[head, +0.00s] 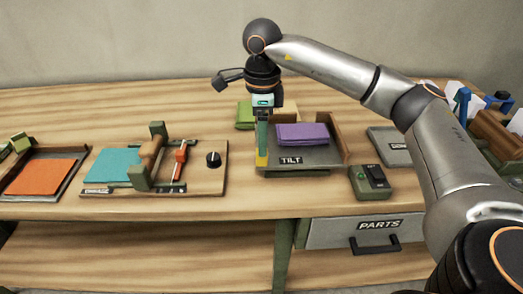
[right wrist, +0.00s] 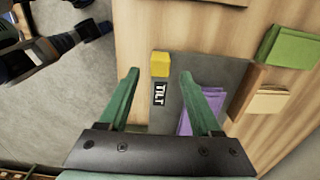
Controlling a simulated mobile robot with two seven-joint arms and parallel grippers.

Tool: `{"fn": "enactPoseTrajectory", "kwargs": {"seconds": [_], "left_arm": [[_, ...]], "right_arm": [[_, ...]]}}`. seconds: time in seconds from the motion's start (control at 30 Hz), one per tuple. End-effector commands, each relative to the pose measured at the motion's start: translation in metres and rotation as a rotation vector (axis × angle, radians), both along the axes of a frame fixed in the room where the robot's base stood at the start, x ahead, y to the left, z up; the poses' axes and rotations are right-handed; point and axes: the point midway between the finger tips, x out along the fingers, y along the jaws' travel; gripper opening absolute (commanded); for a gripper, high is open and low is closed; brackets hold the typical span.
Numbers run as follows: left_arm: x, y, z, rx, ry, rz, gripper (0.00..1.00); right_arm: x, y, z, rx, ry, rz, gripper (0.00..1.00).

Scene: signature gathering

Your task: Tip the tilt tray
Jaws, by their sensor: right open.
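The tilt tray (head: 320,159) is a shallow dark grey tray with wooden sides and a "TILT" label (head: 290,160) on its front. A purple folded stack (head: 302,134) lies in it. A yellow block (head: 261,161) sits at its front left corner. My right gripper (head: 262,147) points down above that corner. In the right wrist view its two green fingers (right wrist: 160,75) are apart, with the yellow block (right wrist: 160,64) in line with the gap between them. I cannot tell whether they touch it. My left gripper is not in view.
A green control box (head: 370,181) stands right of the tray, above the "PARTS" drawer (head: 365,229). A board with a teal sheet, clamp and knob (head: 213,160) lies to the left. An orange sheet tray (head: 42,176) is farther left. A green stack (head: 244,114) lies behind the gripper.

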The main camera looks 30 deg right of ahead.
Motion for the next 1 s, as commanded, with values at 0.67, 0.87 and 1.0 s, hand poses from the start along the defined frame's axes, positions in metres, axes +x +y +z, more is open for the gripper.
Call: {"fn": "enactPoseTrajectory", "kwargs": {"seconds": [0.67,0.87,1.0], "left_arm": [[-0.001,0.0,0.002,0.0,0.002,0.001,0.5],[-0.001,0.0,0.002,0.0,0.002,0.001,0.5],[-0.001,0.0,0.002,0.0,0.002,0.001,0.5]], "right_arm": [[0.0,0.0,-0.045,-0.001,-0.001,0.001,0.64],[0.0,0.0,-0.045,-0.001,-0.001,0.001,0.41],[0.0,0.0,-0.045,-0.001,-0.001,0.001,0.26]]}}
